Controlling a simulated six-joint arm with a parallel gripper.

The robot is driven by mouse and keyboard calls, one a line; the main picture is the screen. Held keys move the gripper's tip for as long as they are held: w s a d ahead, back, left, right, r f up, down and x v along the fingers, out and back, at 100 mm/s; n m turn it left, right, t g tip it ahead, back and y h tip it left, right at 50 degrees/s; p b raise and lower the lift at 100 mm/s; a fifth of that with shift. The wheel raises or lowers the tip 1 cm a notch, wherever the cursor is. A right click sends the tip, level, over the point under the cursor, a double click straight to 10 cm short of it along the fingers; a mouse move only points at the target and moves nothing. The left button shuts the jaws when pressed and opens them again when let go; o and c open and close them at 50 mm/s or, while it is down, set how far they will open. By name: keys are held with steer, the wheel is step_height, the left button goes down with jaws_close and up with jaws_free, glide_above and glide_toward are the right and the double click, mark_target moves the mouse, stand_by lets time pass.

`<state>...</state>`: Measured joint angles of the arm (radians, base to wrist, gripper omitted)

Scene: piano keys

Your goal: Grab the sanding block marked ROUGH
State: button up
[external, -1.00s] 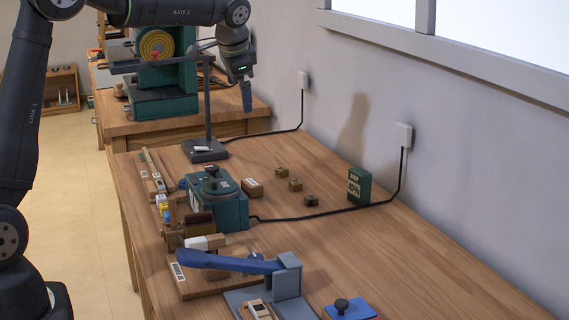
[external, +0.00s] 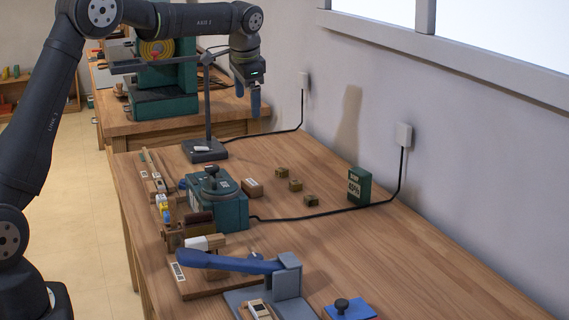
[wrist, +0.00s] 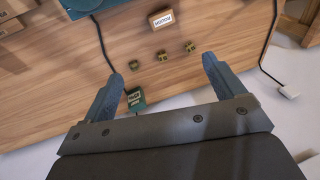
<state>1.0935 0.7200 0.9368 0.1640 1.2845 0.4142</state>
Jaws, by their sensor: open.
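The sanding block marked ROUGH (wrist: 161,19) is a small brown block with a white label, near the top of the wrist view. In the external view it appears as the small block (external: 252,188) on the table, just right of the teal machine; its label is too small to read there. My gripper (external: 252,101) hangs in the air above the far part of the table, well above the block and apart from it. In the wrist view my gripper (wrist: 162,69) has its two blue fingers spread wide, with nothing held between them.
Three small brass-coloured cubes (external: 296,185) lie right of the block. The teal machine (external: 216,203) stands close on its left. A dark lamp stand (external: 206,150) rises behind. A green box (external: 359,186) stands by the wall, with a black cable (external: 330,211) along the table.

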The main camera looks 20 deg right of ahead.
mark_target(252, 182)
steer(key=w+d+f+g+y, duration=0.1)
steer(key=w+d+f+g, duration=0.2)
steer(key=w+f, duration=0.5)
steer(key=shift+n, duration=0.4)
steer(key=f, duration=1.2)
steer(key=s+f, duration=0.1)
steer(key=f, duration=0.5)
steer(key=c, duration=1.1)
